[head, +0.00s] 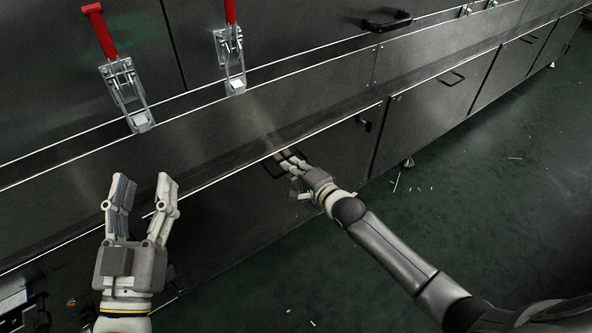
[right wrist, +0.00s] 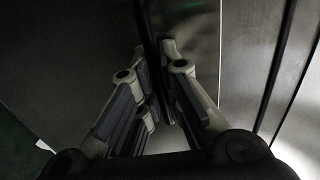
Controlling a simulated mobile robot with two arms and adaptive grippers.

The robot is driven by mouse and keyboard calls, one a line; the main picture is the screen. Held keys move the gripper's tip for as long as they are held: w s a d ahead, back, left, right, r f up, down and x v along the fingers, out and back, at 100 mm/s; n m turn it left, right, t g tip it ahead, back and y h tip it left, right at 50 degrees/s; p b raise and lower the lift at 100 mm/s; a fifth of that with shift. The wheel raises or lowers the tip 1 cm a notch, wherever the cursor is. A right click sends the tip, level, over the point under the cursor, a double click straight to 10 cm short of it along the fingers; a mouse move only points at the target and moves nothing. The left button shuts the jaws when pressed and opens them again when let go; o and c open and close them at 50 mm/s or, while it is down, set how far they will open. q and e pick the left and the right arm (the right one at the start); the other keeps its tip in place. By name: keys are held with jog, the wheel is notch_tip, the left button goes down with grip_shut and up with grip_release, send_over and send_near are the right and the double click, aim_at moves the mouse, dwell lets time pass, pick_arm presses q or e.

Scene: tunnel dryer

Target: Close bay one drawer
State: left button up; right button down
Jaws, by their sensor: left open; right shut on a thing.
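The drawer front (head: 340,150) is a dark metal panel with a bright top edge, low on the machine's side. A black handle (head: 268,168) sits near that top edge. My right gripper (head: 288,160) is shut on this handle, and its fingers hide part of it. In the right wrist view the fingers (right wrist: 160,75) close around a dark bar (right wrist: 148,25) in front of the panel. How far the drawer stands out from the machine is hard to tell. My left gripper (head: 143,192) is open and empty, fingers pointing up, at the lower left in front of the machine.
Two latches with red levers (head: 101,32) (head: 230,12) are on the upper panel. Another black handle (head: 388,22) is higher up. More panels with handles (head: 452,78) run to the right. Green floor (head: 470,170) with scattered white bits is free at the right.

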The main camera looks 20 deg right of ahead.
jog(key=c, duration=1.9)
grip_release()
jog(key=shift+w, duration=0.15)
jog(key=shift+o, duration=0.2)
jog(key=shift+r, duration=0.1)
jog(key=shift+s, duration=0.35)
jog(key=v, duration=1.1)
jog(key=shift+s+d, duration=0.15)
jog(key=shift+d, duration=0.05)
